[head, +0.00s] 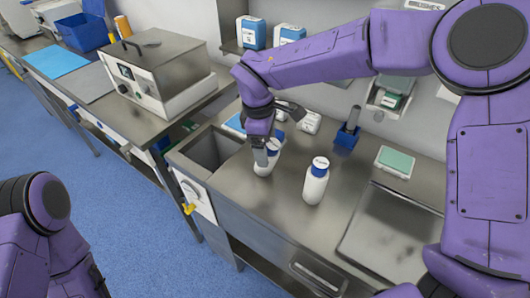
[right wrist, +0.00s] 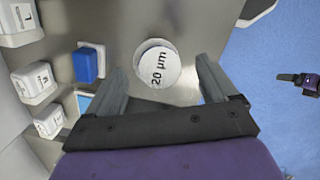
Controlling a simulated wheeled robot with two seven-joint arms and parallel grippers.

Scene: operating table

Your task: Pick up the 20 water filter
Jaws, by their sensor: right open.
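The 20 water filter shows in the right wrist view as a round white top (right wrist: 157,65) marked "20 µm", between the fingers of my right gripper (right wrist: 163,72).
A second white bottle with a blue collar (head: 316,181) stands to the right. Behind are a blue stand (head: 346,137), a small white container (head: 310,122) and a green-topped box (head: 395,161). A sink opening (head: 212,150) lies left. A steel tray (head: 392,232) lies front right.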

